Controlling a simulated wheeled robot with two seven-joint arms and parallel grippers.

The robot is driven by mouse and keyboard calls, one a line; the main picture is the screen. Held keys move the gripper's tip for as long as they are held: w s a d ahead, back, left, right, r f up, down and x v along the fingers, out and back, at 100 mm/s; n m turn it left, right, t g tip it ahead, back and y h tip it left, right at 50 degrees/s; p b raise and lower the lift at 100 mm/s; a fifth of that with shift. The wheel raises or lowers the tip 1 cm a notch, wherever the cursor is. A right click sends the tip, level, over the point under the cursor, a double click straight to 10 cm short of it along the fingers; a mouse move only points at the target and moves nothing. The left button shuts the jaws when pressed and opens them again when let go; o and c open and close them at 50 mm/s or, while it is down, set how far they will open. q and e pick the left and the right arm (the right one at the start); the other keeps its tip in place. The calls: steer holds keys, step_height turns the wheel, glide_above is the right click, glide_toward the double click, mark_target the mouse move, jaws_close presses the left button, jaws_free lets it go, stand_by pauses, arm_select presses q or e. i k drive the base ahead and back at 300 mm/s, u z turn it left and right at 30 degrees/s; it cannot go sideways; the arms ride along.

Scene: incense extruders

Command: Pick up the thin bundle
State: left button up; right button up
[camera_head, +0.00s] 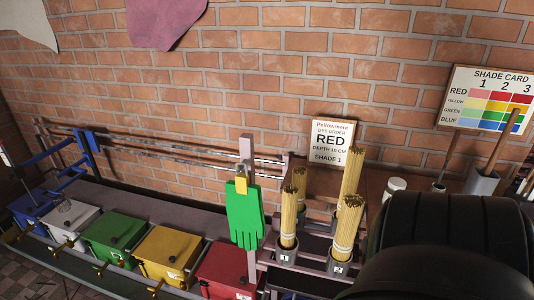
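Several upright bundles of tan sticks stand in grey cups at the right of the middle. The front left bundle (289,218) looks thinner than the front right bundle (347,225). The front left bundle stands in a numbered cup (287,255), and the front right one stands in another numbered cup (340,266). Behind them are a short-looking bundle (300,181) and a taller bundle (350,168); their lower parts are partly hidden. Neither of my grippers shows. A large black part of mine fills the lower right.
A green glove (245,215) hangs on a post left of the bundles. Lidded boxes, including a yellow one (166,252) and a red one (228,272), line the lower left. A sign reading RED, SHADE 1 (331,142) and a shade card (492,100) stand against the brick wall.

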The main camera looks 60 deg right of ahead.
mark_target(289, 195)
steer(key=i, duration=0.95)
steer(key=z, duration=2.15)
